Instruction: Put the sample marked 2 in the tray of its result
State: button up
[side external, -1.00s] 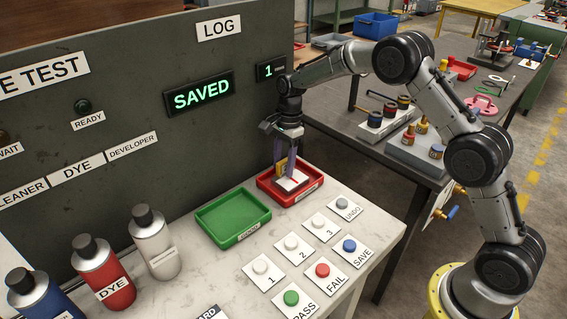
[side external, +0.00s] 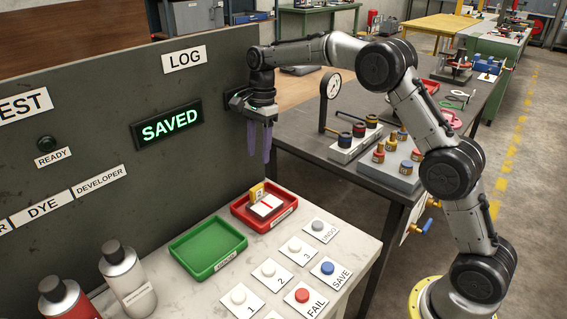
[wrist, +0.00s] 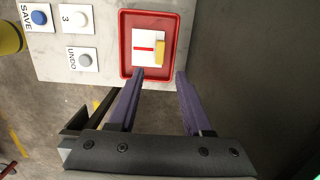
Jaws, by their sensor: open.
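A white sample block (side external: 266,206) with a red line across its top and a yellow tag (side external: 257,192) lies in the red tray (side external: 288,213). The mark on the tag is too small to read surely. My gripper (side external: 259,158) is open and empty, above the red tray, with its purple fingers pointing down. In the wrist view, the sample (wrist: 144,48) lies inside the red tray (wrist: 124,45), beyond the fingertips of my gripper (wrist: 160,73) and apart from them. The green tray (side external: 207,245) is empty, left of the red one.
White, red, blue and grey buttons on labelled cards, including a SAVE button (side external: 328,268), stand in front of the trays. A dark panel (side external: 90,140) rises behind, with a lit SAVED display (side external: 166,126). Bottles (side external: 125,275) stand at the left.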

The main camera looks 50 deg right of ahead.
jog(key=s+r+n+t, duration=0.2)
jog(key=s+r+n, duration=0.35)
jog(key=s, duration=0.35)
jog(key=s+r+n+t, duration=0.1)
jog(key=s+r+n, duration=0.4)
jog(key=s, duration=0.5)
jog(key=s+f+n+t, duration=0.1)
jog(key=s+f+n, duration=0.1)
jog(key=s, duration=0.7)
jog(key=s+f+n+t+h, duration=0.1)
jog(key=s+f+n, duration=0.1)
jog(key=s+n, duration=0.3)
jog(key=s, duration=0.3)
jog(key=shift+s+a+f+t, duration=0.25)
jog(key=shift+s+t, duration=0.05)
jog(key=shift+s, duration=0.1)
jog(key=shift+n, duration=0.25)
